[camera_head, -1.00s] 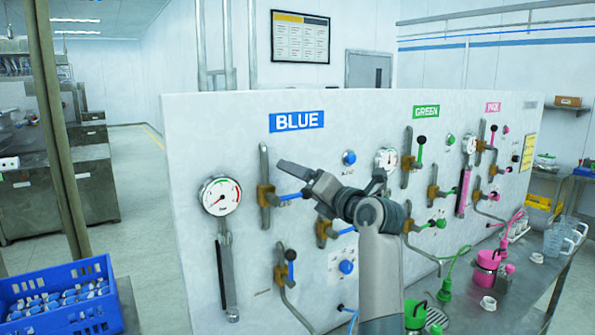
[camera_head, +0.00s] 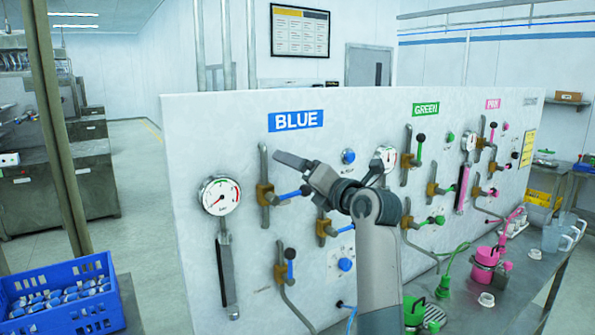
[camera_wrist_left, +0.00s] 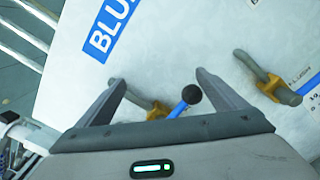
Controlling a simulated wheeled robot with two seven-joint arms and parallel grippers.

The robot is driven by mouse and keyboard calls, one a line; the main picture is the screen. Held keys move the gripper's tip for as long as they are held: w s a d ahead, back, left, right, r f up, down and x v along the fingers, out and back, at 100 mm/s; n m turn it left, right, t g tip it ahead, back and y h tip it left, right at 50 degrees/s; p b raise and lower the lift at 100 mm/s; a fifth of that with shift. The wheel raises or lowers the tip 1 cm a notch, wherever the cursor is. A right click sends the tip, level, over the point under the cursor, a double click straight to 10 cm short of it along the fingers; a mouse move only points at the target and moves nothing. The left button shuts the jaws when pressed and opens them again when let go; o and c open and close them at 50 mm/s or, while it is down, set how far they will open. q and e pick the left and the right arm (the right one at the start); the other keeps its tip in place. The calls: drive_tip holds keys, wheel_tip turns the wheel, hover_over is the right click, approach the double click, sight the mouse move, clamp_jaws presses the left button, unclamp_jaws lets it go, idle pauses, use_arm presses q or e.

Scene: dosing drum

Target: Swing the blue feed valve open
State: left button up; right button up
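The white panel carries a blue BLUE sign (camera_head: 296,120). Below it is a valve with a brass body (camera_head: 265,194) and a blue lever (camera_head: 288,195) with a dark ball knob, pointing right. My left gripper (camera_head: 291,163) is just above this lever in the head view; its far finger is hidden. In the left wrist view my gripper (camera_wrist_left: 163,86) has its two fingers wide apart, with the blue lever and black knob (camera_wrist_left: 191,95) showing between them, not gripped. Whether the fingers reach around the knob in depth I cannot tell. My right gripper is out of view.
Other blue-handled valves sit lower, one pointing right (camera_head: 325,229) and one with its handle upright (camera_head: 290,262). A pressure gauge (camera_head: 220,196) is at left. Green and pink valves follow to the right. A blue crate (camera_head: 65,295) stands at lower left.

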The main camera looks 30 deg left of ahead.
use_arm(q)
drive_tip(key=shift+s+r, duration=0.15)
drive_tip(key=shift+r, duration=0.05)
